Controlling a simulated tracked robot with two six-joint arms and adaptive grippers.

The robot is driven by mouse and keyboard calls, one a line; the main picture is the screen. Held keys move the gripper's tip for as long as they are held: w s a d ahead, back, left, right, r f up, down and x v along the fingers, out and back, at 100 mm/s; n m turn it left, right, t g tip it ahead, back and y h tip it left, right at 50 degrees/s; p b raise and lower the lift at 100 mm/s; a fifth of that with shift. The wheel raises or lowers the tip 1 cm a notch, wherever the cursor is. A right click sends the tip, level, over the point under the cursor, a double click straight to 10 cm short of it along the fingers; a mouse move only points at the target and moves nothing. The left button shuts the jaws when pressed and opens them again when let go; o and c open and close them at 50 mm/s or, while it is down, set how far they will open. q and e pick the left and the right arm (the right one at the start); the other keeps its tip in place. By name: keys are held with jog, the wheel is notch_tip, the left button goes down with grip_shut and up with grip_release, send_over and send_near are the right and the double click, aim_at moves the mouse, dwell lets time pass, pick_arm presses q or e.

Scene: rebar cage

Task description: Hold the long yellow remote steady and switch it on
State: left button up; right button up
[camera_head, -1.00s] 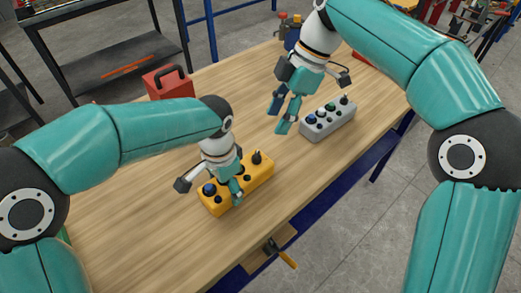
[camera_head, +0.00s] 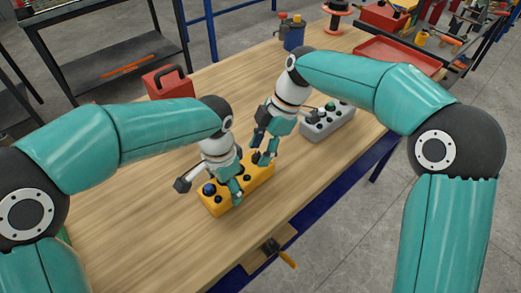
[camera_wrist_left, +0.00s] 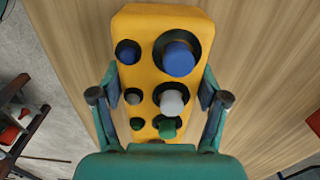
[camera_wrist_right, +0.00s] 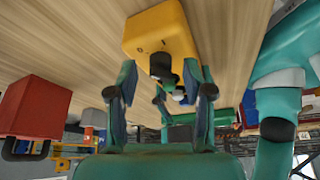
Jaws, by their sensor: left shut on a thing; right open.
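The long yellow remote (camera_head: 215,203) lies on the wooden table, with blue, grey and green knobs on its top in the left wrist view (camera_wrist_left: 145,20). My left gripper (camera_head: 237,192) is shut across its sides near the middle; the fingers (camera_wrist_left: 158,95) sit on either side of the body. My right gripper (camera_head: 262,150) is open above the far end of the remote. In the right wrist view its fingers (camera_wrist_right: 163,85) stand either side of a black switch (camera_wrist_right: 161,66) on the yellow end (camera_wrist_right: 165,25). I cannot tell whether they touch it.
A grey remote (camera_head: 330,122) with several knobs lies to the right on the table. A red toolbox (camera_head: 168,83) stands at the back left. A blue container (camera_head: 294,34) and a red tray (camera_head: 400,55) are farther back. A clamp (camera_head: 280,252) is at the front edge.

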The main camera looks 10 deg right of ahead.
jog(key=shift+a+f, duration=0.2)
jog(key=shift+f, duration=0.2)
jog(key=shift+c, duration=0.2)
grip_shut()
jog(key=shift+m, duration=0.4)
jog(key=m, duration=0.1)
jog(key=m+t, duration=0.1)
jog(key=m, duration=0.1)
jog(key=m+t, duration=0.1)
jog(key=m, duration=0.1)
jog(key=shift+s, duration=0.25)
pick_arm(q)
jog(key=shift+s, duration=0.1)
pick_arm(e)
jog(key=m+t, duration=0.1)
jog(key=m, duration=0.2)
jog(key=m+t+h, duration=0.1)
jog(key=m, duration=0.2)
jog(key=shift+s+a, duration=0.1)
jog(key=shift+s, duration=0.05)
